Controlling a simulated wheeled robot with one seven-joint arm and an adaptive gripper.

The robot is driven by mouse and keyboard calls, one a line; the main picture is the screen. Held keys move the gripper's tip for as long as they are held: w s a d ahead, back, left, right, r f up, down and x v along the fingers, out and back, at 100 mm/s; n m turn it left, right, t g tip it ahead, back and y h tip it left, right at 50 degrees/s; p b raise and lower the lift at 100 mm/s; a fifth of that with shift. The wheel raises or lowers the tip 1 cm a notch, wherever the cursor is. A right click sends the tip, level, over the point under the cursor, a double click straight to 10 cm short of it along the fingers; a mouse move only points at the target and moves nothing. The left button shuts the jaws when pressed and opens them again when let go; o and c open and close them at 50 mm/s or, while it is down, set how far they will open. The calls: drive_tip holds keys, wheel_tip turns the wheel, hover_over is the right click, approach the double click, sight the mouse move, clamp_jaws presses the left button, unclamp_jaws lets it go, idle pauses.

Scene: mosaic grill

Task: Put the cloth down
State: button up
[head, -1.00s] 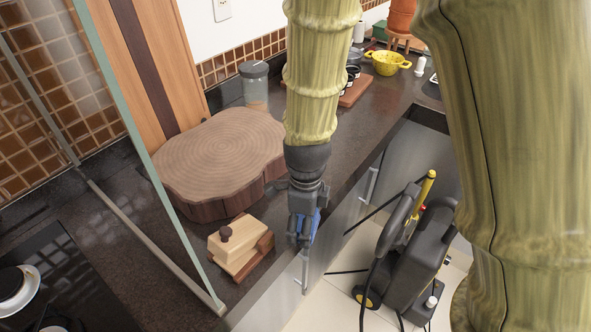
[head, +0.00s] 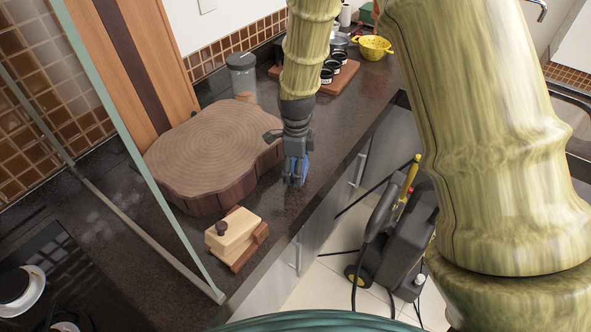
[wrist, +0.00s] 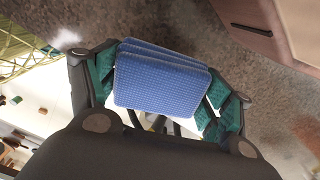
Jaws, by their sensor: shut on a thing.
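The cloth (wrist: 160,82) is a folded blue textured pad, held between the two green-padded fingers of my gripper (wrist: 162,92) in the wrist view. My gripper is shut on it. In the head view my gripper (head: 296,172) points down over the dark countertop (head: 320,190), near its front edge, with a bit of the blue cloth (head: 304,168) showing at its fingers. I cannot tell whether the cloth touches the counter.
A thick round wood block (head: 215,150) lies left of my gripper. A small wooden box with a knob (head: 235,235) stands at the counter's front left. A glass jar (head: 242,75) and a board with black cups (head: 335,75) stand behind. A black machine (head: 395,245) is on the floor.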

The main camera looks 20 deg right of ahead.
drive_tip(key=shift+s+d+r, duration=0.1)
drive_tip(key=shift+s+r, duration=0.25)
drive_tip(key=shift+s, duration=0.3)
drive_tip(key=f+p, duration=0.1)
drive_tip(key=w+f, duration=0.1)
drive_tip(key=f, duration=0.1)
drive_tip(key=shift+w+f+p, duration=0.2)
drive_tip(key=shift+p, duration=0.15)
drive_tip(key=shift+s+f, duration=0.1)
drive_tip(key=shift+f, duration=0.1)
drive_tip(key=shift+s+r, duration=0.1)
drive_tip(key=shift+s, duration=0.15)
drive_tip(key=shift+w+f, duration=0.2)
drive_tip(key=o, duration=1.3)
drive_tip(key=shift+s, duration=0.1)
drive_tip(key=shift+r, duration=0.2)
